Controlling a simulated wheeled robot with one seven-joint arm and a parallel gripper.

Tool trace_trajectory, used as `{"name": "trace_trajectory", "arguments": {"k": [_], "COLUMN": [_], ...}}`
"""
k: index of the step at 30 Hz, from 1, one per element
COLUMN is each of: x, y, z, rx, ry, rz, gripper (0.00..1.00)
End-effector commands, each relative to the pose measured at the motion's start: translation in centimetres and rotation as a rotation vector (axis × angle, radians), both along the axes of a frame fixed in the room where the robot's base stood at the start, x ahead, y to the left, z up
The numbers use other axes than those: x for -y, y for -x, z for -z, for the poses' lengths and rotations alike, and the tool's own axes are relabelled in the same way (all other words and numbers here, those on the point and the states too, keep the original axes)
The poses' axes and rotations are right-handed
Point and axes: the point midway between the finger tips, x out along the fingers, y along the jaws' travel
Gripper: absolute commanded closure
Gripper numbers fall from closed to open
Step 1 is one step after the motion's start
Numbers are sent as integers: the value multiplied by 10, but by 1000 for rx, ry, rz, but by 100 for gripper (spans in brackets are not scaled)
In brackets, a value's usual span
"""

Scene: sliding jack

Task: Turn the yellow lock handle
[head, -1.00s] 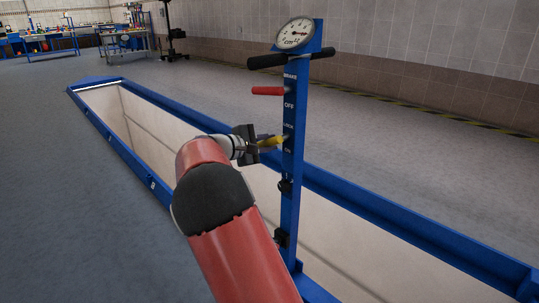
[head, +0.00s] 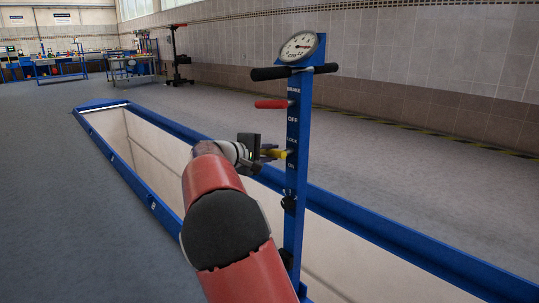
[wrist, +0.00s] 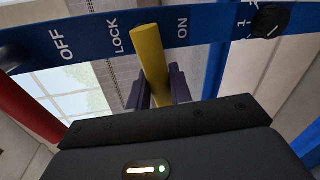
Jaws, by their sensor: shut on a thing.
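The yellow lock handle (head: 279,154) sticks out to the left from the blue post (head: 296,190), between the LOCK and ON labels. It also shows in the wrist view (wrist: 148,52), rising from between my fingers toward the blue panel (wrist: 218,25). My gripper (head: 267,153) is at the handle's free end, left of the post. In the wrist view my gripper's dark fingers (wrist: 158,92) stand on both sides of the handle, shut on it. The handle's outer end is hidden behind the gripper body.
A red brake lever (head: 271,104) sticks out above the handle. A black crossbar (head: 294,71) and a round gauge (head: 299,46) top the post. The long pit with a blue frame (head: 150,199) lies below. Open floor (head: 60,200) is at left.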

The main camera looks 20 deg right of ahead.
Motion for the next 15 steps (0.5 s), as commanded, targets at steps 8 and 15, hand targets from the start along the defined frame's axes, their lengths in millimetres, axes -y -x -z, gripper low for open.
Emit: {"name": "trace_trajectory", "arguments": {"k": [8,15], "x": [-1,0], "y": [-1,0], "z": [0,0], "rx": [4,2], "ry": [-3,-1], "rz": [-3,-1], "gripper": [64,59]}}
